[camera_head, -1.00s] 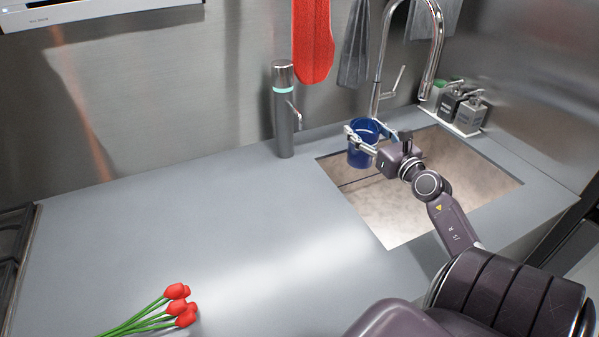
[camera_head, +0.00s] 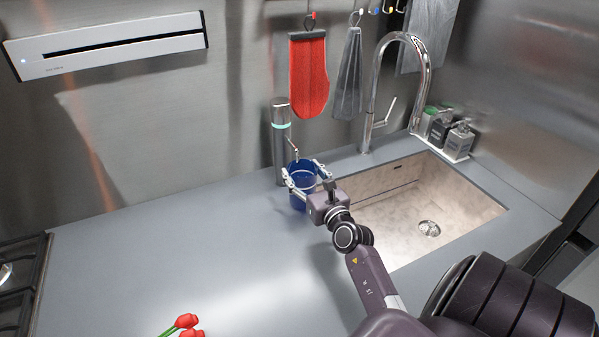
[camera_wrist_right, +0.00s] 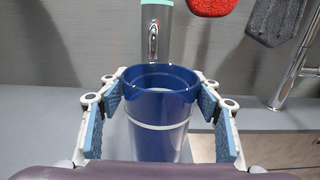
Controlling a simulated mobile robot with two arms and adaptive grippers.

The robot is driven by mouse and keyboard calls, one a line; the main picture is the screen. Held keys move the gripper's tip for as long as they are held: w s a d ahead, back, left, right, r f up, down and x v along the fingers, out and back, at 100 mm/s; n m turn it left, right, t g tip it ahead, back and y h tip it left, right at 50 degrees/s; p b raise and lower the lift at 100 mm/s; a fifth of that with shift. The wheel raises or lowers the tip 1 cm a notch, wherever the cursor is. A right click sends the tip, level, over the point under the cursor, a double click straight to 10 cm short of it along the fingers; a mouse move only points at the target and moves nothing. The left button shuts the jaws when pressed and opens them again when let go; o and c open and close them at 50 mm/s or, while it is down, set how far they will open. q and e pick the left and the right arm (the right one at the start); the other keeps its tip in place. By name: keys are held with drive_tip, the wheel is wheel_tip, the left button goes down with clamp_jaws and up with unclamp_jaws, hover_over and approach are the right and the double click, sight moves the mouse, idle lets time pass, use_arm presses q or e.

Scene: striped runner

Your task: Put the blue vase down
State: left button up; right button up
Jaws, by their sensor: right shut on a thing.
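The blue vase (camera_head: 301,187) is a dark blue, translucent cup with an open top. It is upright beside the small grey dispenser, left of the sink. My right gripper (camera_head: 304,178) has its fingers on both sides of the vase and is shut on it. In the right wrist view the vase (camera_wrist_right: 160,110) stands between the two blue finger pads of the gripper (camera_wrist_right: 160,118), with a pale band around it. I cannot tell whether its bottom touches the counter. My left gripper is not in view.
The grey counter (camera_head: 170,245) is clear left of the vase. The dispenser (camera_head: 280,145) with its spout stands just behind it. The sink (camera_head: 425,200) with a tall faucet (camera_head: 372,100) is to the right. Red tulips (camera_head: 188,325) lie at the front. Soap bottles (camera_head: 460,140) stand at the far right.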

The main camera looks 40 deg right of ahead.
drive_tip(key=shift+w+a+f, duration=0.3)
drive_tip(key=shift+a+f, duration=0.15)
drive_tip(key=shift+a, duration=0.1)
drive_tip(key=shift+d+f, duration=0.1)
drive_tip(key=shift+d, duration=0.1)
drive_tip(key=shift+f, duration=0.1)
drive_tip(key=o, duration=1.6)
drive_tip(key=shift+f+b, duration=0.15)
drive_tip(key=shift+b, duration=0.15)
drive_tip(key=o, duration=0.4)
drive_tip(key=shift+a, duration=0.1)
drive_tip(key=shift+o, duration=0.2)
drive_tip(key=shift+s, duration=0.1)
